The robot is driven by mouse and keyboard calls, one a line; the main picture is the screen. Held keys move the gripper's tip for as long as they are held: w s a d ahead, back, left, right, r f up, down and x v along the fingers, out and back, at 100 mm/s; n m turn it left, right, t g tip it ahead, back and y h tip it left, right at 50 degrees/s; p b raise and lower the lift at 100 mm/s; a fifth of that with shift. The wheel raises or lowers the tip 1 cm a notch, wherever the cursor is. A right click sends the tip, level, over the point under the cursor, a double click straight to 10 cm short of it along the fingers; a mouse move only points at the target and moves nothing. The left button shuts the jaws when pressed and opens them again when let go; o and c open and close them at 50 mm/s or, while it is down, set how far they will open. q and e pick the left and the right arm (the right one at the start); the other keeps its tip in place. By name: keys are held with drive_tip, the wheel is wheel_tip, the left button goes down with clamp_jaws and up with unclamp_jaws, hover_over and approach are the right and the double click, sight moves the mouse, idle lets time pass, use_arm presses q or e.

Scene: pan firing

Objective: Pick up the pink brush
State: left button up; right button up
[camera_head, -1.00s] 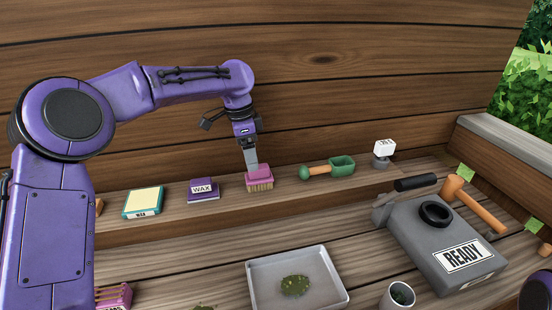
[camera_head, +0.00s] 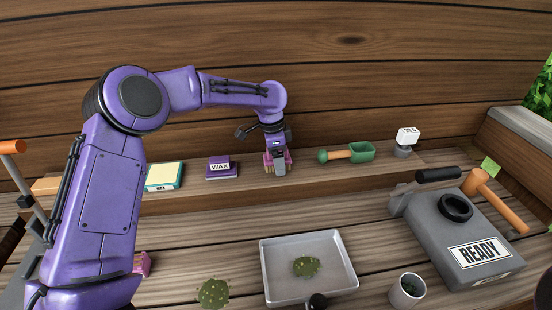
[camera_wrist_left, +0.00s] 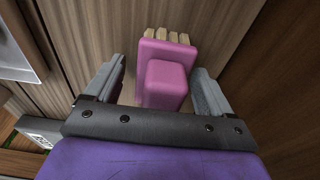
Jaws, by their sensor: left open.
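The pink brush (camera_wrist_left: 167,88) has a pink block handle and pale bristles. It stands on the back ledge. In the wrist view its handle lies between the two fingers of my left gripper (camera_wrist_left: 158,72), with a gap visible on each side. My left gripper (camera_head: 278,168) is open and comes down over the brush in the head view, hiding most of it. Only pink edges (camera_head: 289,158) of the brush show beside the fingers. My right gripper is not in view.
On the ledge, a purple wax box (camera_head: 221,170) is left of the brush and a green scoop (camera_head: 361,152) is right of it. A metal tray (camera_head: 345,274), a cup (camera_head: 407,291) and a grey READY machine (camera_head: 425,220) stand in front. The wooden wall is close behind.

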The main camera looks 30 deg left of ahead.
use_arm(q)
drive_tip(key=shift+w, duration=0.1)
drive_tip(key=c, duration=1.5)
drive_tip(key=shift+r, duration=0.6)
drive_tip(key=s+a+r, duration=0.2)
drive_tip(key=s+r, duration=0.1)
drive_tip(key=r, duration=0.1)
drive_tip(key=s+a+r+b, duration=0.1)
drive_tip(key=s+a+r, duration=0.2)
drive_tip(key=s+r, duration=0.1)
drive_tip(key=s+a+r+b, duration=0.1)
drive_tip(key=s+a+r, duration=0.2)
drive_tip(key=s, duration=0.1)
drive_tip(key=shift+s+a+r, duration=0.1)
drive_tip(key=shift+s+r, duration=0.15)
drive_tip(key=shift+r, duration=0.15)
